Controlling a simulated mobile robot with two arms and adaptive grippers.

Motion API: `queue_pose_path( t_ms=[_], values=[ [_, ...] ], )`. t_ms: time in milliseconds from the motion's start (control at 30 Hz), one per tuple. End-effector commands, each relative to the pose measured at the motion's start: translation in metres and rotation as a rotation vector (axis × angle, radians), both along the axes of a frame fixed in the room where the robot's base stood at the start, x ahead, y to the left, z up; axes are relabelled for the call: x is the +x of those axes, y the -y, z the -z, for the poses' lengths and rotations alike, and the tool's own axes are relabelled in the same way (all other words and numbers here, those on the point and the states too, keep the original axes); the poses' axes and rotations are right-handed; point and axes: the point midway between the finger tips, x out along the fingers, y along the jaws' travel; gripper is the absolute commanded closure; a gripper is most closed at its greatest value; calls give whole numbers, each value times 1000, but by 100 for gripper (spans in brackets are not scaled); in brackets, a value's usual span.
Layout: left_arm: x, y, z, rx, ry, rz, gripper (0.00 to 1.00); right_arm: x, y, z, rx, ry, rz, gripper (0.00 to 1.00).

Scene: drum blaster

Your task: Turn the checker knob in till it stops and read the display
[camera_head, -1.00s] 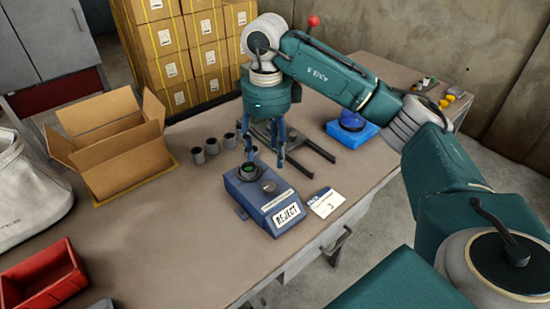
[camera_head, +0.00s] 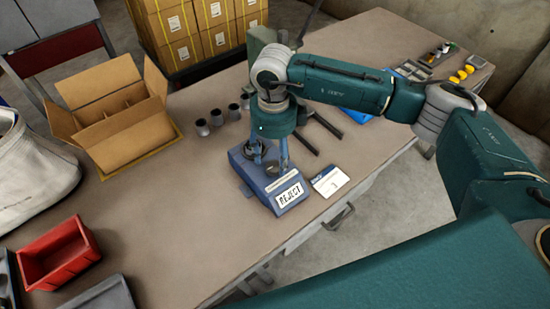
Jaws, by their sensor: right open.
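The blue checker box (camera_head: 258,183) stands on the bench, and its white display (camera_head: 289,195) reads REJECT. The dark round knob (camera_head: 272,170) on its top is partly hidden by my right gripper. My right gripper (camera_head: 271,164) points down over the checker, open, with one blue finger on each side of the knob. I cannot tell whether the fingertips touch it. My left gripper is not in view.
Several grey cups (camera_head: 217,117) stand in a row behind the checker. A white card (camera_head: 330,180) lies to its right. An open cardboard box (camera_head: 110,120) and a red bin (camera_head: 58,255) are on the left. The front middle of the bench is clear.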

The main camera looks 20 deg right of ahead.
Motion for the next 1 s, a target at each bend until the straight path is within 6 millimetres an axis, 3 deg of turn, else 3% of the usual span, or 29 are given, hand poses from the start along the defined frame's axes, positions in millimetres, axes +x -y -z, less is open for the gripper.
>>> queue_pose_path(
  t_ms=[100,300,567,800,1000],
  values=[
    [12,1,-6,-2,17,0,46,0,0,16,0,-1,1,46],
    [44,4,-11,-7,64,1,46,0,0,31,1,1,1,46],
    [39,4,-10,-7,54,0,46,0,0,32,0,1,0,46],
    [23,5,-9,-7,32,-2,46,0,0,32,1,1,0,91],
    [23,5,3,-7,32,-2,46,1,0,36,1,2,-44,91]
  ],
)
